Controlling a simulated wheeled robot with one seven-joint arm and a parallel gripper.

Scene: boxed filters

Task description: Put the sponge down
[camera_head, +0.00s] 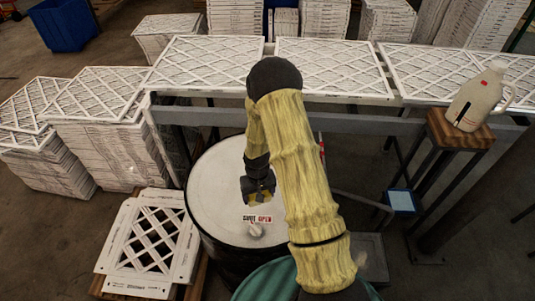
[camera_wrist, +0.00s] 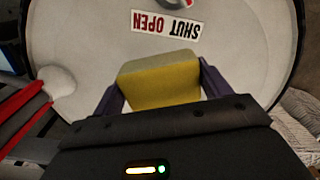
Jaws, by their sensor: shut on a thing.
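A yellow sponge (camera_wrist: 160,82) is between the two dark fingers of my gripper (camera_wrist: 163,90) in the wrist view. My gripper is shut on it. The lid also fills much of the wrist view (camera_wrist: 90,100). I cannot tell whether the sponge touches the lid. A "SHUT OPEN" label (camera_wrist: 166,25) lies on the lid just beyond the sponge.
A small whitish lump (camera_head: 254,230) is on the lid near the label. A jug (camera_head: 482,97) stands on a wooden stand (camera_head: 460,128) at right. Stacked filters (camera_head: 110,150) stand left, and a filter-topped rail (camera_head: 330,65) runs behind. A green drum (camera_head: 265,282) is in front.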

